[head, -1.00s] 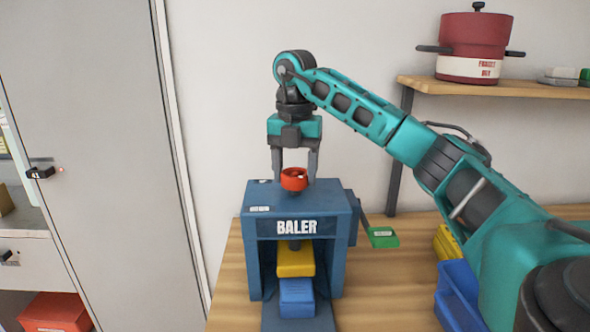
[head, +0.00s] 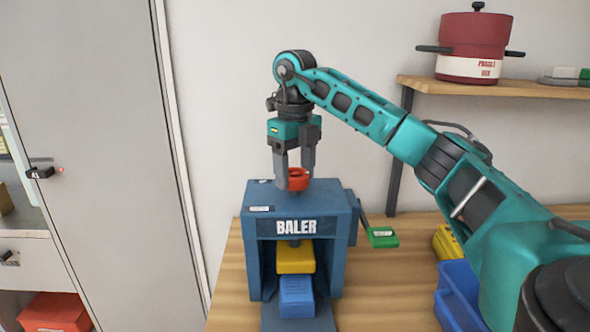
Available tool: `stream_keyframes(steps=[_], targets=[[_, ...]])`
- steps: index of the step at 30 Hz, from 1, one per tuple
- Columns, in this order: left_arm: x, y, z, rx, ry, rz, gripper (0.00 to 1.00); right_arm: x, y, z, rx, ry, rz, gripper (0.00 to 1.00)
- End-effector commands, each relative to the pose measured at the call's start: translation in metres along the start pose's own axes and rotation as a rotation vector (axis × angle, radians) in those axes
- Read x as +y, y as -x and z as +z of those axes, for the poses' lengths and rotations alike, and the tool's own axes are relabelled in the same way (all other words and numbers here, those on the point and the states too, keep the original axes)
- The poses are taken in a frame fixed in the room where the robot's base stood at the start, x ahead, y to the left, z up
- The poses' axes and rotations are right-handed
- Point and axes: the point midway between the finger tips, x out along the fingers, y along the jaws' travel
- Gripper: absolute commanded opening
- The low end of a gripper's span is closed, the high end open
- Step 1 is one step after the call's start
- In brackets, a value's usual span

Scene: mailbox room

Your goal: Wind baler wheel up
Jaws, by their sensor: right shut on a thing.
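The blue baler (head: 346,225) stands on the wooden table, its open front facing me. Its red wheel (head: 299,182) sits on top, near the middle. My right gripper (head: 294,181) points straight down from above and is shut on the red wheel, one finger on each side. My left gripper is not in view.
A green labelled piece (head: 383,238) sticks out at the baler's right. A blue bin (head: 460,290) and a yellow thing (head: 446,243) stand at the table's right, near my arm. A red pot (head: 476,45) sits on the shelf (head: 500,90). A tall grey cabinet (head: 95,150) is at left.

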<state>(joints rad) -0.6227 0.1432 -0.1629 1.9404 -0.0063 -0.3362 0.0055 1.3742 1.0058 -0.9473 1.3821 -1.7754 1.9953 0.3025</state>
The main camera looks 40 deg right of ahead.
Motion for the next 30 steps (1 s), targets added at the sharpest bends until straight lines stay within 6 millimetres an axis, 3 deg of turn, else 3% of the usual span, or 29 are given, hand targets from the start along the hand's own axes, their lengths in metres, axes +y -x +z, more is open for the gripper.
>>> stream_keyframes(steps=[30], targets=[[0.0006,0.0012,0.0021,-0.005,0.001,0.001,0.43,-0.0004,0.0016,0.0004,-0.004,0.966,-0.002,0.30]])
